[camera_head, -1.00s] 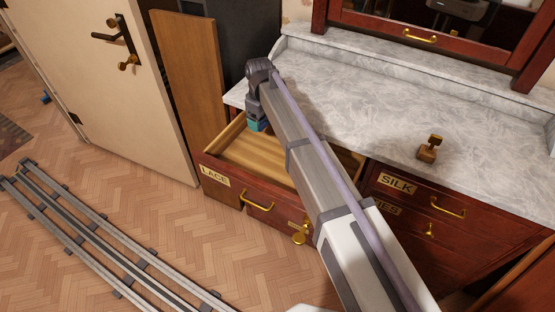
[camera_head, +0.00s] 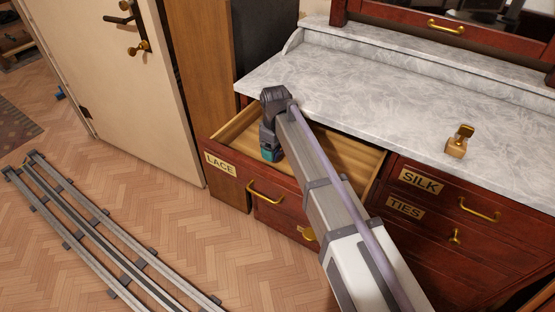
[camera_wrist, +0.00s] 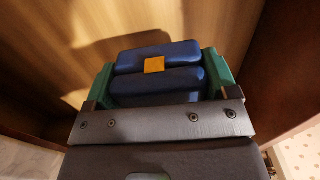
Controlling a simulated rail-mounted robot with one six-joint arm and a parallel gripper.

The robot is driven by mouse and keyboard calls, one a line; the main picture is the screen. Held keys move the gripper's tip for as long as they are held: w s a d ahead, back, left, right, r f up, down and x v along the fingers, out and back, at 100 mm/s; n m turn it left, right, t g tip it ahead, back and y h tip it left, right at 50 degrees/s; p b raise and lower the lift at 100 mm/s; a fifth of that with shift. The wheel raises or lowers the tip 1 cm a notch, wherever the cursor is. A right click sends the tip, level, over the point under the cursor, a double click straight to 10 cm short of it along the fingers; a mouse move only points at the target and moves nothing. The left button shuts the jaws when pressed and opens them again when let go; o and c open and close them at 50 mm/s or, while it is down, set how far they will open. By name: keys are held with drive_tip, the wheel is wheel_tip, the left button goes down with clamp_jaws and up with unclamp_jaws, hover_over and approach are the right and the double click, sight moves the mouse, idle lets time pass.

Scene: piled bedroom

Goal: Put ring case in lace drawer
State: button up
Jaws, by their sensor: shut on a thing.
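The lace drawer stands open, with its LACE label (camera_head: 220,164) on the red-brown front and a pale wooden inside. My gripper (camera_head: 269,153) is over the left part of this drawer, pointing down into its opening. In the wrist view my gripper (camera_wrist: 158,75) is shut on the ring case (camera_wrist: 180,82), a dark blue rounded case with a small gold clasp. Green fingers press its two sides. The wooden drawer floor (camera_wrist: 60,50) shows beyond it. Whether the case touches the floor cannot be told. In the head view the case is hidden by my gripper.
A small brass-brown object (camera_head: 459,140) stands on the marble top (camera_head: 380,110) above the drawers. The SILK (camera_head: 421,181) and TIES (camera_head: 404,208) drawers at the right are shut. A wooden panel (camera_head: 205,90) stands behind the drawer's left side.

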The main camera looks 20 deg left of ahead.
wheel_tip(320, 180, down, 4)
drive_tip(key=b, duration=0.3)
drive_tip(key=shift+r+p, duration=0.3)
drive_tip(key=shift+r, duration=0.05)
drive_tip(key=shift+f, duration=0.2)
drive_tip(key=o, duration=0.8)
drive_tip(key=shift+o, duration=0.2)
drive_tip(key=shift+r, duration=0.1)
wheel_tip(320, 180, up, 12)
drive_tip(key=p, duration=1.2)
drive_tip(key=shift+r, duration=0.2)
drive_tip(key=shift+f, duration=0.1)
